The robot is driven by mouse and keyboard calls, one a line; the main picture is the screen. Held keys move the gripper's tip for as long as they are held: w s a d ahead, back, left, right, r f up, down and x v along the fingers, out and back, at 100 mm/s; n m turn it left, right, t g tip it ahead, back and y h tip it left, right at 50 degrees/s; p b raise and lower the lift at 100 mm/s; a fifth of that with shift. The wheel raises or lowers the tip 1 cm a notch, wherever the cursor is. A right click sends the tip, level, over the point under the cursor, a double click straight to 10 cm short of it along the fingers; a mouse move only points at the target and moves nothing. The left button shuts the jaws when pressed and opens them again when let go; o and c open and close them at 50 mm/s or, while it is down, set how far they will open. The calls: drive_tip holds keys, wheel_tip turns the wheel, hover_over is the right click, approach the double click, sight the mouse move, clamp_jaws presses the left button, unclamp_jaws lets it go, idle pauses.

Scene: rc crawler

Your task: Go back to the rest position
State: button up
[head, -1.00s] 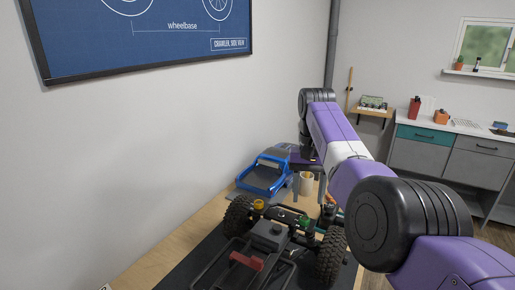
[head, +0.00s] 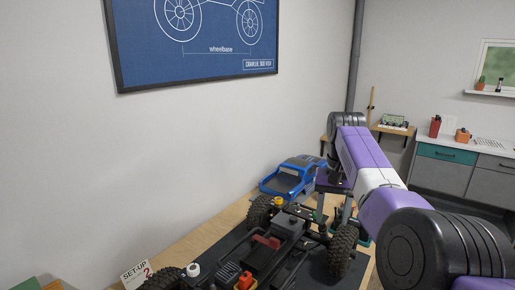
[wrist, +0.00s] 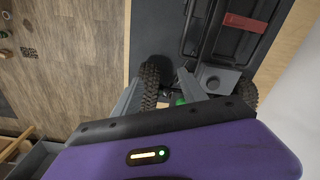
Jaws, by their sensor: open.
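My gripper (head: 333,200) hangs at the end of my purple arm, jaws pointing down, above the far end of the crawler chassis. The wrist view shows my gripper (wrist: 160,85) with its two grey fingers apart and nothing visible between their tips. The black crawler chassis (head: 290,245) has knobby tyres and a red part on top; it lies below my gripper. A tyre (wrist: 150,84) and a green cap (wrist: 181,101) show close by my fingers in the wrist view. I cannot tell whether the fingers touch anything.
The chassis is on a dark mat (head: 225,245) on a wooden bench. A blue truck body (head: 291,178) stands behind it, near the wall. A set-up card (head: 136,273) stands at the lower left. A grey cabinet (head: 440,172) is at the back right.

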drive_tip(key=w+d+r+t, duration=0.2)
drive_tip(key=w+r+t, duration=0.35)
drive_tip(key=w, duration=0.55)
drive_tip(key=s+d+f+t, duration=0.1)
drive_tip(key=f+t, duration=0.1)
drive_tip(key=f, duration=0.1)
drive_tip(key=s+d+f+t+h, duration=0.1)
drive_tip(key=f+t, duration=0.2)
drive_tip(key=f, duration=0.1)
drive_tip(key=d+f+t, duration=0.1)
drive_tip(key=f+t, duration=0.1)
drive_tip(key=f, duration=0.2)
drive_tip(key=shift+s+d+n+h, duration=0.3)
drive_tip(key=shift+s+d+n, duration=0.05)
drive_tip(key=shift+s+n, duration=0.05)
drive_tip(key=s+a+f+n+t, duration=0.1)
drive_tip(key=s+f+t, duration=0.25)
drive_tip(key=s, duration=1.25)
drive_tip(key=s+a+f+n+t, duration=0.15)
drive_tip(key=s+f, duration=0.25)
drive_tip(key=s, duration=1.3)
drive_tip(key=s+a+g, duration=0.1)
drive_tip(key=s, duration=1.5)
drive_tip(key=s+a+r+g+y, duration=0.1)
drive_tip(key=s+a+g, duration=0.1)
drive_tip(key=s, duration=1.5)
drive_tip(key=shift+a+r+y, duration=0.15)
drive_tip(key=shift+r+y, duration=0.15)
